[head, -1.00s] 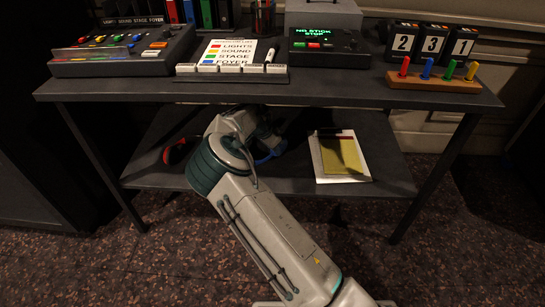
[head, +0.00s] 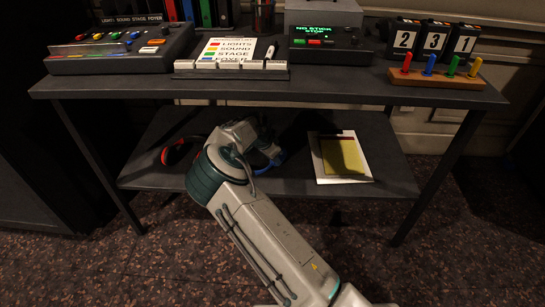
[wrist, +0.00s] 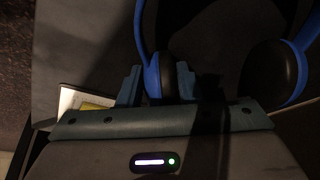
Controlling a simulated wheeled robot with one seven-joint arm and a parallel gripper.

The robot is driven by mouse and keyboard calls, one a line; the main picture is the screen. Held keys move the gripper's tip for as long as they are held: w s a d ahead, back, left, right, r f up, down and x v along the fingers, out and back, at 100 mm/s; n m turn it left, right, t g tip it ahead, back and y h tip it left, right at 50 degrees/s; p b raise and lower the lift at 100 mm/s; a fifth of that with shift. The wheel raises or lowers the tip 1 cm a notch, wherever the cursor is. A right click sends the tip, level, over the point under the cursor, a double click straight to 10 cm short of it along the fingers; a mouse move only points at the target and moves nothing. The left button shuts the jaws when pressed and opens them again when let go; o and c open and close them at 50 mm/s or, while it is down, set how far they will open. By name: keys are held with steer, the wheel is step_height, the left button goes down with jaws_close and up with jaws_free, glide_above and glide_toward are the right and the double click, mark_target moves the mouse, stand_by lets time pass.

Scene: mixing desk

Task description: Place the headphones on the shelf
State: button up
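The blue headphones (wrist: 156,76) have black ear cushions. In the wrist view one ear cup sits between my gripper's two fingers (wrist: 159,85), which press close on both sides of it. The other ear cup (wrist: 275,75) is free at the right. In the head view my gripper (head: 268,152) is in under the desk top, over the lower shelf (head: 285,187), and part of the blue headphones (head: 275,164) shows beside it. My arm hides much of them. I cannot tell whether they touch the shelf.
A red and black object (head: 174,152) lies on the shelf at left. A white pad with a yellow sheet (head: 342,155) lies at right. The desk top (head: 340,90) is close above, carrying consoles, number blocks and coloured pegs.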

steer(key=o, duration=0.3)
steer(key=p+v, duration=0.3)
steer(key=v, duration=0.4)
steer(key=s+a+p, duration=0.3)
steer(key=s+a, duration=0.4)
steer(key=a, duration=0.1)
steer(key=shift+s+f, duration=0.35)
steer(key=shift+a, duration=0.1)
